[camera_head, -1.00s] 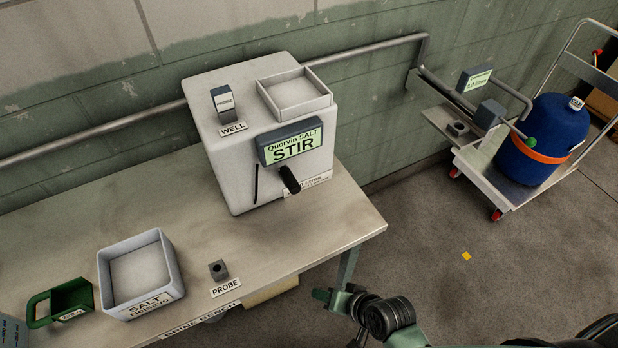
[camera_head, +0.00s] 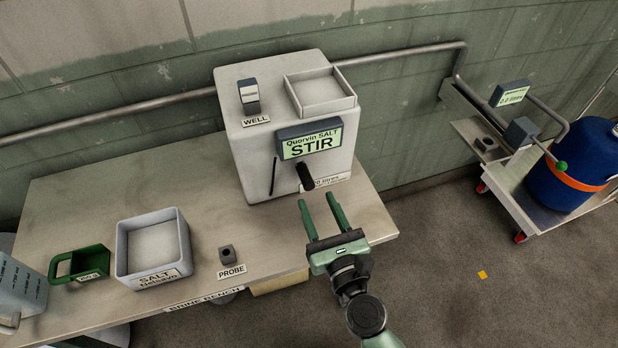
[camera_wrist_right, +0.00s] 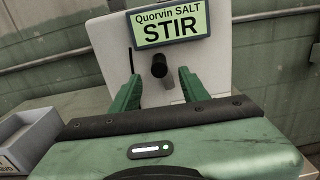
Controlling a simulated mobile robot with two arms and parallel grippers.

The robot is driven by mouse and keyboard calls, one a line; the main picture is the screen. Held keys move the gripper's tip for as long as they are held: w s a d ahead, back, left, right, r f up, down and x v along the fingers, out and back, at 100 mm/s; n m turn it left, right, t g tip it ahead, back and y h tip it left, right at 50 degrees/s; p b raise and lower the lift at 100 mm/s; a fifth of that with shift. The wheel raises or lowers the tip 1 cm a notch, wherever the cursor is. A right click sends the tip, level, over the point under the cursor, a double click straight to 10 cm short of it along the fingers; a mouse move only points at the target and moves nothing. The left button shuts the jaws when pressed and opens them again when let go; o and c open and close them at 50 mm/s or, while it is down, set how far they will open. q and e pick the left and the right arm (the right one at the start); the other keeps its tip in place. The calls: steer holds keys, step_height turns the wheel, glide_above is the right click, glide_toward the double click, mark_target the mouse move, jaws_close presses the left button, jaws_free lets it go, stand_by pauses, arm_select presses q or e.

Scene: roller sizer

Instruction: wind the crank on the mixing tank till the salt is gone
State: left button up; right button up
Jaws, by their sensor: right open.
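The mixing tank (camera_head: 258,158) is a white box at the back of the bench. Its display (camera_head: 310,140) reads "Quorvin SALT STIR". The black crank handle (camera_head: 305,177) sticks out from the front below the display. In the right wrist view the handle (camera_wrist_right: 159,66) lies ahead, between the lines of the two fingers. My right gripper (camera_head: 320,213) is open and empty, in front of the crank and apart from it; its green fingers (camera_wrist_right: 159,88) point at the tank. My left gripper is not in view. Whether salt is left inside the tank cannot be seen.
On the bench stand a white salt tray (camera_head: 124,250), a green scoop (camera_head: 62,265), a probe block (camera_head: 227,254) and a clear jug (camera_head: 30,285). A blue drum (camera_head: 570,165) sits on a cart at the right.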

mark_target(310, 187)
steer(key=p+x, duration=0.1)
steer(key=x, duration=0.6)
steer(key=shift+w+a+p, duration=0.15)
steer(key=shift+w+p, duration=0.15)
steer(key=shift+p, duration=0.05)
jaws_close()
